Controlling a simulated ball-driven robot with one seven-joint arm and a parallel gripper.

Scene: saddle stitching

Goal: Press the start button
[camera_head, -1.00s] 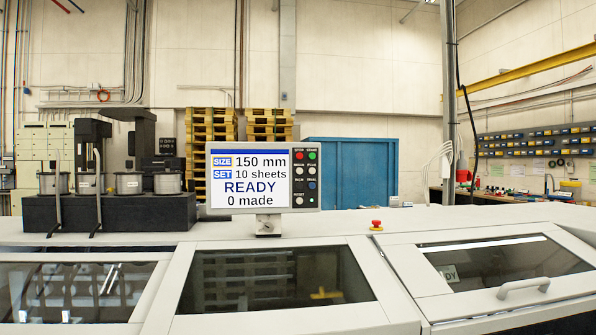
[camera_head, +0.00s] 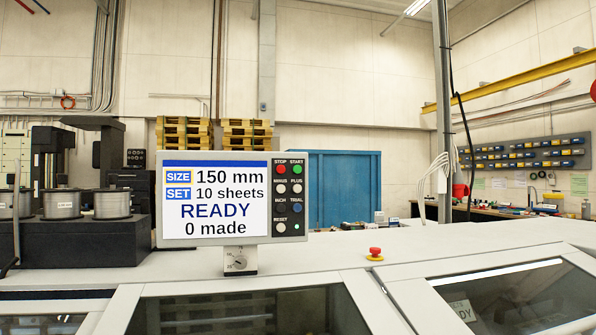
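The control panel (camera_head: 215,198) stands upright on the machine's top, left of the picture's middle. Its screen (camera_head: 214,238) reads SIZE 150 mm, SET 10 sheets, READY, 0 made. A column of buttons is to the right of the screen. The green start button (camera_head: 297,169) is at the top right of them, under the label START. The red stop button (camera_head: 281,169) is directly to its left. Nothing covers the buttons. My gripper is not in view.
The machine's pale top (camera_head: 330,258) runs across the front, with glass covers below. A red emergency knob (camera_head: 375,252) sits on it, right of the panel. Wire spools (camera_head: 62,204) stand at the left. A blue cabinet (camera_head: 352,187) and pallets (camera_head: 185,134) are behind.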

